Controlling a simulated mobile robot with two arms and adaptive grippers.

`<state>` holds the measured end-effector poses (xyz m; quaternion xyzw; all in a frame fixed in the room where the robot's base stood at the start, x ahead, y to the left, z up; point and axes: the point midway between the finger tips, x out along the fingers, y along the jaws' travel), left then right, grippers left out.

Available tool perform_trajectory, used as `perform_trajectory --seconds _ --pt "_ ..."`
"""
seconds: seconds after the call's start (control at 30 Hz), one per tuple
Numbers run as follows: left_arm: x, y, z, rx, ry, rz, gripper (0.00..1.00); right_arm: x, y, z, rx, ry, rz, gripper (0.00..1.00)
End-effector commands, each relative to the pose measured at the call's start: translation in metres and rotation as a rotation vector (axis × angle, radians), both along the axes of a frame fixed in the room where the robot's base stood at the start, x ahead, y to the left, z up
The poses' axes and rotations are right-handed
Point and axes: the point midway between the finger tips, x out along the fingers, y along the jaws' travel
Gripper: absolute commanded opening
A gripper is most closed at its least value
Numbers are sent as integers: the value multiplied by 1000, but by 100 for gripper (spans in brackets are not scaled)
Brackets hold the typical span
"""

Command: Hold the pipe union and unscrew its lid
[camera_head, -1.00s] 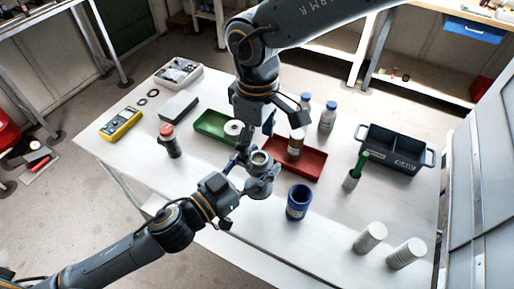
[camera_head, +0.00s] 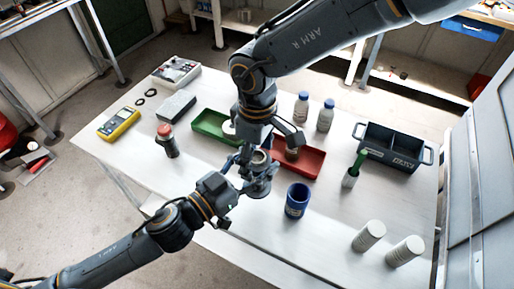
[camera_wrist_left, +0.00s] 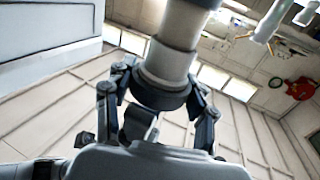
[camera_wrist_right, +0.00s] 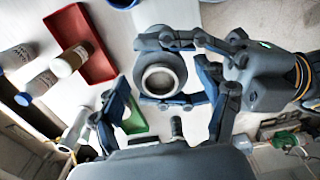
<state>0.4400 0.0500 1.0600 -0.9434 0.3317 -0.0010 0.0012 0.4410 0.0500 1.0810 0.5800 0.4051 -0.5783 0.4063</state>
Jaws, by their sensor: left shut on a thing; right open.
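The pipe union (camera_head: 259,158) is a grey ring-shaped fitting held above the table in the head view, partly hidden by my grippers. In the right wrist view its round open end (camera_wrist_right: 160,77) faces the camera; in the left wrist view its pale cylinder and dark collar (camera_wrist_left: 168,60) rise between the fingers. My left gripper (camera_wrist_left: 158,96) is shut on it from the front left. My right gripper (camera_wrist_right: 163,85) is open above the union, one finger on each side of the round end.
A blue cup (camera_head: 297,203) stands close by at right. A red tray (camera_head: 313,167) with a brown bottle and a green tray (camera_head: 207,124) lie behind. A red-capped bottle (camera_head: 167,143) stands left. White cylinders (camera_head: 368,236) stand at front right. The front middle of the table is clear.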

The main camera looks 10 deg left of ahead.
Motion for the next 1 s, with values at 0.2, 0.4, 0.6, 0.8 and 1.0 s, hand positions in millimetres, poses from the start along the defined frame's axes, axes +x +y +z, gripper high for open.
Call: perform_trajectory --seconds 0.2,0.4,0.6,0.8,1.0 --pt "0 0 1 0 -2 -1 0 0 0 0 0 0 0 65" --pt "0 0 1 -1 -2 -1 0 0 0 0 0 0 0 25" --pt "0 0 1 -2 -2 -1 0 0 0 0 0 0 0 80" --pt "0 0 1 -1 -2 -1 0 0 0 0 0 0 0 80" --pt "0 0 1 -1 -2 -1 0 1 0 9 1 -3 0 80"
